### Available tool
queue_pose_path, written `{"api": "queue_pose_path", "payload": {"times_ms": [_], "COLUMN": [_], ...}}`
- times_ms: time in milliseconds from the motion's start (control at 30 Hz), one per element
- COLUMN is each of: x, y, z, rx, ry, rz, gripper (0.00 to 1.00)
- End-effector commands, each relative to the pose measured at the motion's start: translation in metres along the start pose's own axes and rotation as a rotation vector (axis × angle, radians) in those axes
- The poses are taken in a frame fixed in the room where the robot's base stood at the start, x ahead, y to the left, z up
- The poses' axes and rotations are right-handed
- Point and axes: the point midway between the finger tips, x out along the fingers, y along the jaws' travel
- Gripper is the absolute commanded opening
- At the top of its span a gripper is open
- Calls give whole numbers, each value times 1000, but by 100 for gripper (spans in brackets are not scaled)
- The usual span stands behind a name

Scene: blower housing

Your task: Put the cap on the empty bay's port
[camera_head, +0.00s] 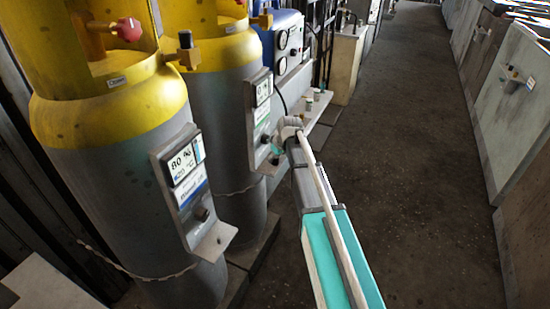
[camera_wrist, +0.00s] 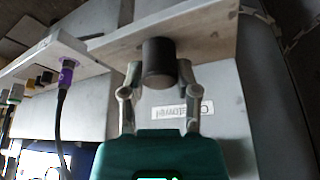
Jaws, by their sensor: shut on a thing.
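My gripper (camera_wrist: 159,74) is shut on a dark round cap (camera_wrist: 159,60) in the wrist view, one finger on each side of it. The cap is against or very close to a pale ledge (camera_wrist: 205,28); I cannot tell whether they touch. In the head view my gripper (camera_head: 276,152) is small, beside the second cylinder's display panel (camera_head: 261,105), and the cap is not clear there. I cannot tell which port belongs to the empty bay.
Two yellow-topped grey gas cylinders (camera_head: 125,150) stand at the left. A blue unit (camera_head: 285,40) and a ledge with small parts (camera_head: 318,108) lie beyond. A purple plug (camera_wrist: 67,70) with a cable sits at left in the wrist view. The aisle floor (camera_head: 420,140) is clear.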

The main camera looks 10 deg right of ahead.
Motion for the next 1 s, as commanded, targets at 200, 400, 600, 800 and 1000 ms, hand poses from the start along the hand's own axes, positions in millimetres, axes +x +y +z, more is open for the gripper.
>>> {"api": "queue_pose_path", "payload": {"times_ms": [200, 400, 600, 800, 1000], "x": [0, 0, 0, -4, -15], "y": [0, 0, 0, 0, 0], "z": [0, 0, 0, -2, -6], "rx": [0, 0, 0, 0, 0], "ry": [0, 0, 0, 0, 0], "rz": [0, 0, 0, 0, 0], "gripper": [78, 81, 81, 81, 81]}}
